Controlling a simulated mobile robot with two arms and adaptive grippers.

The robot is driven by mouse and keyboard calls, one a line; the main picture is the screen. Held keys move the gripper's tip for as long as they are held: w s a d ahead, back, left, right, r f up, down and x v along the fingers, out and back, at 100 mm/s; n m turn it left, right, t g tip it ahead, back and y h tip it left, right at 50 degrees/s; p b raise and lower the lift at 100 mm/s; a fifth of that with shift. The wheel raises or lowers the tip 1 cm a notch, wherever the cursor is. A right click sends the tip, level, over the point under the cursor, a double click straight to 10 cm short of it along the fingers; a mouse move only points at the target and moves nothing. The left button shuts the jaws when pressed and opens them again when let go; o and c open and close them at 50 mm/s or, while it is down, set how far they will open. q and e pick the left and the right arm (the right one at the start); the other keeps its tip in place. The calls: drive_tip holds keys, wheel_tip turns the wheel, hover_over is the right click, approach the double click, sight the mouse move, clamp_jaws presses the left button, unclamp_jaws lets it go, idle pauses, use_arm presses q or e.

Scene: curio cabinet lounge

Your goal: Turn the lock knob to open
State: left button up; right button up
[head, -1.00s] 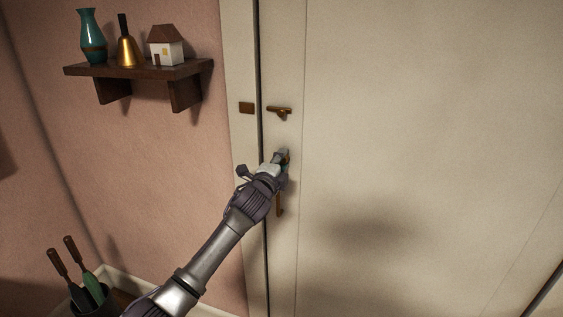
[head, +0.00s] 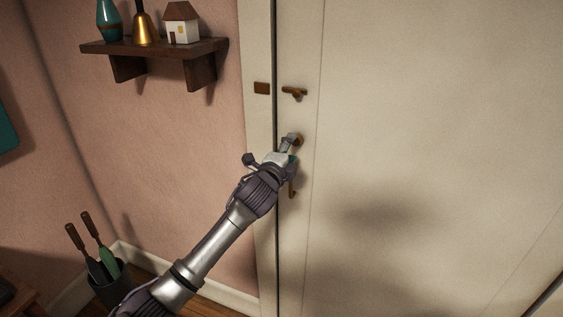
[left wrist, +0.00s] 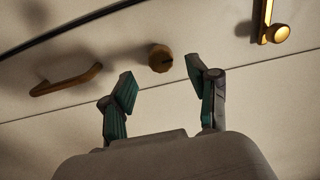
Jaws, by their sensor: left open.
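The lock knob (left wrist: 160,58) is small, round and brown, with a dark slot. It is on the cream door (head: 430,120); in the head view, my gripper partly hides the knob (head: 299,140). My left gripper (head: 291,148) is open and empty in front of the door. In the left wrist view, its two teal-padded fingers (left wrist: 168,88) are apart, with the knob beyond them, between their tips in the picture and nearer the left one. The knob does not appear gripped. My right gripper is not in view.
A brown latch bar (head: 294,93) is above the knob, beside a small plate (head: 262,88) on the frame. A pull handle (left wrist: 66,80) is below the knob. A wall shelf (head: 150,48) holds a vase, bell and small house. A tool pot (head: 110,284) stands lower left.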

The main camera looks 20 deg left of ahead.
use_arm(q)
drive_tip(key=s, duration=0.8)
drive_tip(key=shift+a, duration=0.15)
drive_tip(key=shift+w+f, duration=0.1)
drive_tip(key=s+a+f+n+g, duration=0.1)
drive_tip(key=s+f+n+g, duration=0.3)
drive_tip(key=f, duration=1.1)
drive_tip(key=s+a+f+n+g+y, duration=0.15)
drive_tip(key=s+f, duration=0.35)
drive_tip(key=f, duration=1)
drive_tip(key=s+a+f+n+g+h, duration=0.1)
drive_tip(key=s+f+n+g, duration=0.3)
drive_tip(key=f, duration=1.1)
drive_tip(key=s+f+n+g, duration=0.1)
drive_tip(key=s+f+g, duration=0.1)
drive_tip(key=s+f, duration=0.75)
drive_tip(key=s+f+n+g, duration=0.2)
drive_tip(key=s+f, duration=0.5)
drive_tip(key=s, duration=0.5)
drive_tip(key=s+d+f+n+g, duration=0.1)
drive_tip(key=s+f, duration=0.2)
drive_tip(key=s, duration=0.9)
drive_tip(key=s+d+f+n+g, duration=0.2)
drive_tip(key=s+f, duration=0.2)
drive_tip(key=s, duration=0.8)
drive_tip(key=shift+w+g, duration=0.15)
drive_tip(key=shift+g, duration=0.1)
